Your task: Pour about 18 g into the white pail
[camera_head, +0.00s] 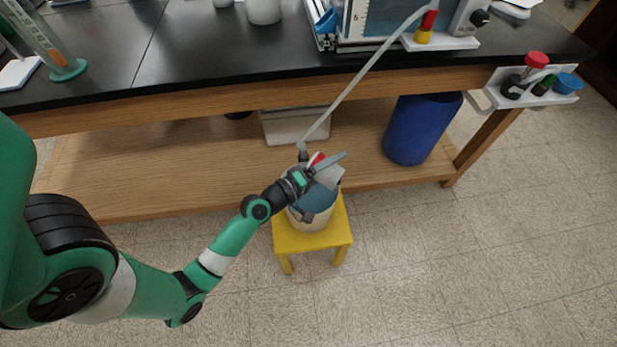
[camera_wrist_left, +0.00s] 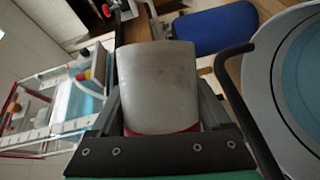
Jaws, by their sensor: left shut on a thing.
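The white pail (camera_head: 309,224) stands on a yellow stool in the head view, with blue-teal inside it. Its pale rim also shows at the right of the left wrist view (camera_wrist_left: 257,85), with a teal round area inside. My left gripper (camera_head: 322,168) is over the pail's far side and hides part of it. It is shut on a whitish-grey container with a red edge (camera_wrist_left: 158,85), which fills the middle of the left wrist view. The container's contents are hidden, and I see no stream falling. My right gripper is not in view.
The yellow stool (camera_head: 287,238) stands before a black bench (camera_head: 190,50). A blue drum (camera_head: 418,130) and a pale bin (camera_head: 283,127) are on the lower shelf. A pale tube (camera_head: 360,78) runs from the bench toward my gripper. The floor to the right is clear.

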